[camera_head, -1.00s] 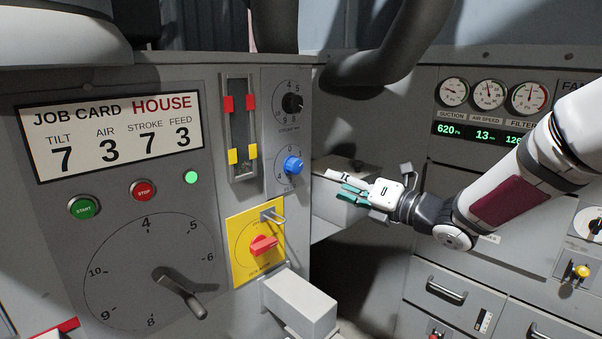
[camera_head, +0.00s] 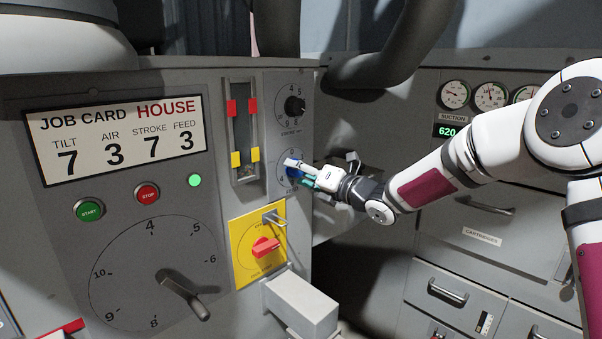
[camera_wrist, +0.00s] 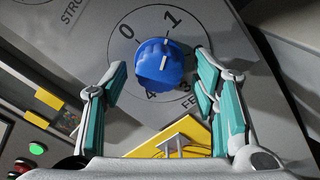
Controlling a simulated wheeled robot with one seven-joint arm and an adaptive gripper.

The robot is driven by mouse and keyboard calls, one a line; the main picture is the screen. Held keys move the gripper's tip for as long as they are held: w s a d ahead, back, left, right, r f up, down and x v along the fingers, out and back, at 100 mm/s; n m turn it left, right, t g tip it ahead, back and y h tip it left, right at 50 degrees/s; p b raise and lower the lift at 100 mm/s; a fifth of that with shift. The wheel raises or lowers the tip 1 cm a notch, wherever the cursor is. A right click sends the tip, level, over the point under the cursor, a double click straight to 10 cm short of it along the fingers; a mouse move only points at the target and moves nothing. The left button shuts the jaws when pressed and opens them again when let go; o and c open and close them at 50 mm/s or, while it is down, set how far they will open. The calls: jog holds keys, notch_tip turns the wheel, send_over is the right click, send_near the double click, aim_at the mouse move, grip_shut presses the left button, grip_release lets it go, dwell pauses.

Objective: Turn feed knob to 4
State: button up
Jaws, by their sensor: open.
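The blue feed knob (camera_wrist: 158,66) sits on a round dial whose 0, 1, 3 and 4 show in the wrist view. A white line is on its face; I cannot tell for sure which number it marks. In the head view the knob (camera_head: 292,169) is partly hidden by my gripper (camera_head: 303,173), which has come in from the right. In the wrist view my gripper (camera_wrist: 160,75) is open, one teal-padded finger on each side of the knob, with gaps showing. The job card (camera_head: 120,138) reads FEED 3.
A black stroke knob (camera_head: 295,106) is above the feed dial. The yellow plate with a red switch (camera_head: 264,247) and a metal hasp (camera_head: 273,217) lies just below. A grey box (camera_head: 300,302) juts out lower down. A slider panel (camera_head: 243,130) is left.

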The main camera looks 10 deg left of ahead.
jog(key=shift+c, duration=0.3)
jog(key=c, duration=1.1)
